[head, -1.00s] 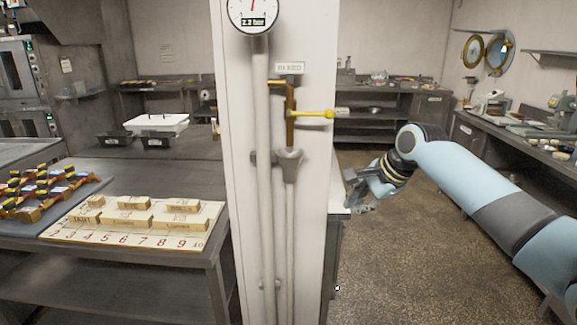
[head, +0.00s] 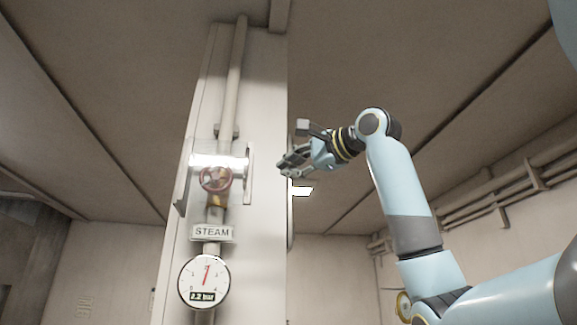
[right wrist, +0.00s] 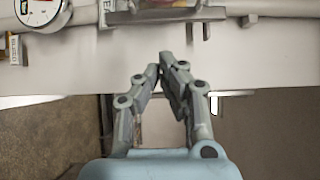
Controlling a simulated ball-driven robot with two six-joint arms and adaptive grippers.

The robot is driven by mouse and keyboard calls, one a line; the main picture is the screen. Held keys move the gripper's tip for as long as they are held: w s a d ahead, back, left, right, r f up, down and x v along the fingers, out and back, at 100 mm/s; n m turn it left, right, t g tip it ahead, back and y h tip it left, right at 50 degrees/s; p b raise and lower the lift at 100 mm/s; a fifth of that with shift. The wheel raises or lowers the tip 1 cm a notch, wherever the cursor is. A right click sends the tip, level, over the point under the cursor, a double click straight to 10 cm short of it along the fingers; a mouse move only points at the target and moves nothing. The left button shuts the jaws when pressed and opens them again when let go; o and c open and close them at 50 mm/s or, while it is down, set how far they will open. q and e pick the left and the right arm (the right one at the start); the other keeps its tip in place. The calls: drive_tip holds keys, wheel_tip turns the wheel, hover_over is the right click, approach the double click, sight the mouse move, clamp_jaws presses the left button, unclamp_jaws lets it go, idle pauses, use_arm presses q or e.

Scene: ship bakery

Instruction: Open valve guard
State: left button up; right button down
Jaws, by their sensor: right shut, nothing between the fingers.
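The valve guard (head: 249,173) is on the pale column, with grey side plates left and right of a red valve wheel (head: 215,180) and a bright glare across its upper part. I cannot tell for certain whether its front is closed. My right gripper (head: 281,167) is shut and empty, to the right of the guard and apart from it, by the column's right edge. In the right wrist view the shut fingertips (right wrist: 169,58) point at the column, and part of the guard (right wrist: 165,12) shows at the top edge. My left gripper is out of view.
Below the wheel are a STEAM label (head: 212,233) and a round gauge (head: 204,283) reading about 2.2 bar. A vertical pipe (head: 235,75) runs up the column (head: 262,100). The space right of the column around my right arm looks free.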

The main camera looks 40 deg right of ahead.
drive_tip(key=w+a+p, duration=0.4)
drive_tip(key=w, duration=0.1)
drive_tip(key=shift+p, duration=0.4)
drive_tip(key=shift+w+a, duration=0.1)
